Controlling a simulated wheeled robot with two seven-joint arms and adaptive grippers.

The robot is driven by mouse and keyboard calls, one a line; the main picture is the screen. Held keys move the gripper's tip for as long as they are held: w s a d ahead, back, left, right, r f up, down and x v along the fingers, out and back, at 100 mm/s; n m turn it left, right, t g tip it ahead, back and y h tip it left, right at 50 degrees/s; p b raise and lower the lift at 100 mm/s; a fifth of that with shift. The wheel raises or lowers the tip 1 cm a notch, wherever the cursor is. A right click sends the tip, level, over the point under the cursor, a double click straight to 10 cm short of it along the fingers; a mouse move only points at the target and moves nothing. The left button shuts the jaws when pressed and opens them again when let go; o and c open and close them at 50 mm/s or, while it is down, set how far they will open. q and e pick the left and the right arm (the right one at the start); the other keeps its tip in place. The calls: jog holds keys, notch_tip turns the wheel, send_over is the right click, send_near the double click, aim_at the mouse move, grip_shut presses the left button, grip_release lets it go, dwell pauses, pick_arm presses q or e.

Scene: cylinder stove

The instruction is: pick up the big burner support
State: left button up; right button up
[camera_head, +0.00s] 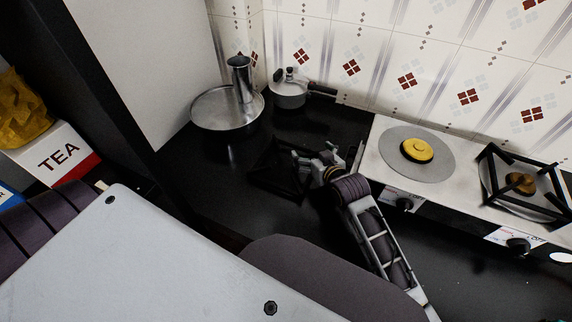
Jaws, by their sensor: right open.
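A black square burner support (270,184), dark against the dark counter, lies left of the stove and is hard to make out. My right gripper (305,160) is open at the right side of this support, with its fingers pointing left over it. I cannot tell whether the fingers touch it. A second black support (492,166) stands on the right burner of the stove. The left burner (417,150) has a yellow cap and no support around it. My left gripper is not in view.
A wide metal pan (205,112) with a tall metal pot (241,76) stands at the back left. A small lidded saucepan (288,95) is at the back wall, its handle pointing right. The white stove (375,150) is at right. A TEA box (50,150) is far left.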

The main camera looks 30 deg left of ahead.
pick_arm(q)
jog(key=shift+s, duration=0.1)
pick_arm(e)
jog(key=shift+r, duration=0.1)
jog(key=c, duration=1.5)
